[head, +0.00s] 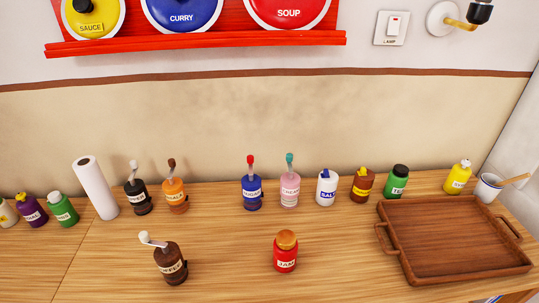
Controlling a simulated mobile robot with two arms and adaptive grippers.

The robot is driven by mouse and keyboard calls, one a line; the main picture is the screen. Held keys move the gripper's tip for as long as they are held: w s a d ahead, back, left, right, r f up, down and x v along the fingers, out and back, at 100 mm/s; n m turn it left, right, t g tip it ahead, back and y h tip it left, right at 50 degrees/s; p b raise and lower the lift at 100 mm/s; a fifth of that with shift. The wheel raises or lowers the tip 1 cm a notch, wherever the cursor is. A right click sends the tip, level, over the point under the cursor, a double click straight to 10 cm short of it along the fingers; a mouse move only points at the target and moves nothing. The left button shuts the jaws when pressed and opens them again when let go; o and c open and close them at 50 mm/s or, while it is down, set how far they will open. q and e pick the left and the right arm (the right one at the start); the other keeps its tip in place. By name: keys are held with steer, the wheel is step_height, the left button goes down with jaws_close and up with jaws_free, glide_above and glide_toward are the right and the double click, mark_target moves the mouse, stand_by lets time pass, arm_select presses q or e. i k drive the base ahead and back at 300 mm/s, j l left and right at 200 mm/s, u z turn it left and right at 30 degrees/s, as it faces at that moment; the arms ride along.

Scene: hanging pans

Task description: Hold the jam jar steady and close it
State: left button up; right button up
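The jam jar (286,257) is a small red jar with a pale label reading JAM. It stands upright on the wooden table, front and centre. An orange-brown lid (287,240) sits on its top; I cannot tell whether it is fully closed. Neither of my grippers shows in the head view, and nothing touches the jar.
A brown bottle (171,263) with a white spout stands left of the jar. A wooden tray (453,242) lies to the right. Several bottles, including a blue one (251,192) and a pink one (290,189), line the back. Table around the jar is clear.

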mark_target(284, 262)
steer(key=l+u, duration=0.1)
steer(key=u, duration=0.25)
steer(key=k+l+u, duration=0.1)
steer(key=u, duration=0.2)
steer(key=k+l+u, duration=0.25)
steer(key=k+l, duration=0.25)
steer(key=l, duration=0.25)
steer(key=k+l+u, duration=0.3)
steer(key=k+l, duration=0.25)
steer(key=l, duration=0.15)
